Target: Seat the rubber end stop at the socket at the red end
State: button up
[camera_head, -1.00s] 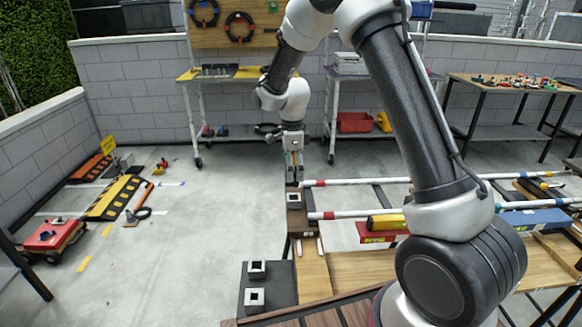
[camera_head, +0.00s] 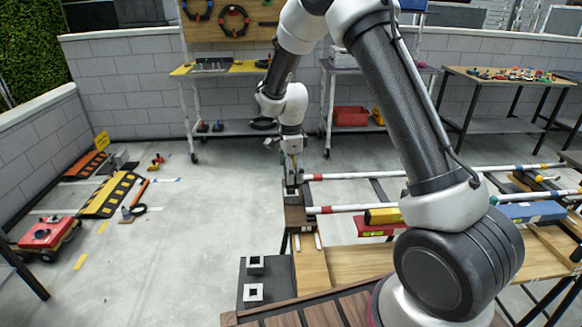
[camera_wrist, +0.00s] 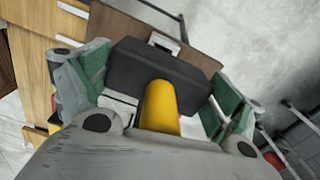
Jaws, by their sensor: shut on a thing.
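My gripper (camera_head: 291,181) is shut on the rubber end stop, a black block (camera_wrist: 158,72) with a yellow stem (camera_wrist: 160,108). In the wrist view the green finger pads are on either side of it. In the head view the stop is low and small between my fingers. The socket, a pale square frame (camera_head: 291,199), sits on the brown board beside the red rail ends, directly under my gripper. In the wrist view only a pale edge of the socket (camera_wrist: 163,41) shows past the block. I cannot tell whether stop and socket touch.
Two more square sockets (camera_head: 254,294) lie on a dark plate in front. A yellow-and-red block (camera_head: 378,226) lies near the lower rail.

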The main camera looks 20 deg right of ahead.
jog(key=shift+f, duration=2.1)
jog(key=o, duration=0.9)
notch_tip(320, 180, up, 12)
jog(key=shift+f, duration=0.1)
